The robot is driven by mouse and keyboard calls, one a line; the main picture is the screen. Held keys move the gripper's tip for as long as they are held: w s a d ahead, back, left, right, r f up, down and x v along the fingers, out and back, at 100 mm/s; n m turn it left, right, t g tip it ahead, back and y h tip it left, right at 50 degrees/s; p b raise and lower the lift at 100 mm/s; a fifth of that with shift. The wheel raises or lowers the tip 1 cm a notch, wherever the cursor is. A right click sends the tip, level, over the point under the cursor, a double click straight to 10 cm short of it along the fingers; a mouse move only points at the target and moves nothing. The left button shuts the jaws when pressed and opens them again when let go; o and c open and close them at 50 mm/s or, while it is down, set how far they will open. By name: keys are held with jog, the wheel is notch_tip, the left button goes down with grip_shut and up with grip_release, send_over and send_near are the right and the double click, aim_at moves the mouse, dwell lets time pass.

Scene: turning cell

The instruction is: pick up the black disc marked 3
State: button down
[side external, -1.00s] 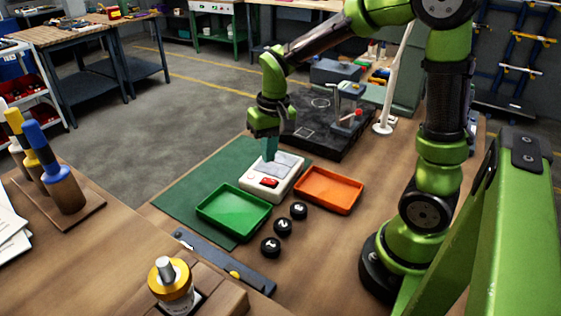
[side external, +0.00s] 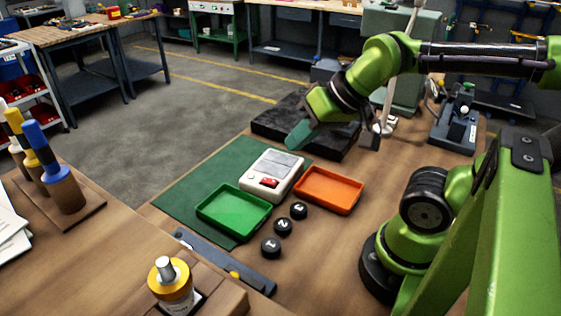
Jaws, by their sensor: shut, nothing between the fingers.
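Three small black discs with white marks lie in a slanting row on the brown bench: a near one (side external: 271,247), a middle one (side external: 283,227) and a far one (side external: 299,211). The marks are too small for me to tell surely which is the 3. My gripper (side external: 294,143) is shut and empty. Its teal fingers slant down to the left, above and behind the white device. It is well apart from the discs, which are all in plain sight.
A green tray (side external: 210,215) is left of the discs, and an orange tray (side external: 345,208) is behind them to the right. A white device with a red button (side external: 254,184) stands between my gripper and the discs. A dark bar (side external: 213,256) lies in front.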

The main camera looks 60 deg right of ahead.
jog(key=c, duration=0.8)
grip_release()
jog(key=n+g+h, duration=0.2)
jog(key=n+g, duration=0.3)
jog(key=g, duration=0.2)
send_over(299, 208)
notch_tip(299, 208, down, 8)
jog(key=r, duration=0.1)
jog(key=shift+n, duration=0.3)
notch_tip(299, 208, down, 17)
jog(key=shift+d+f, duration=0.1)
jog(key=shift+f, duration=0.05)
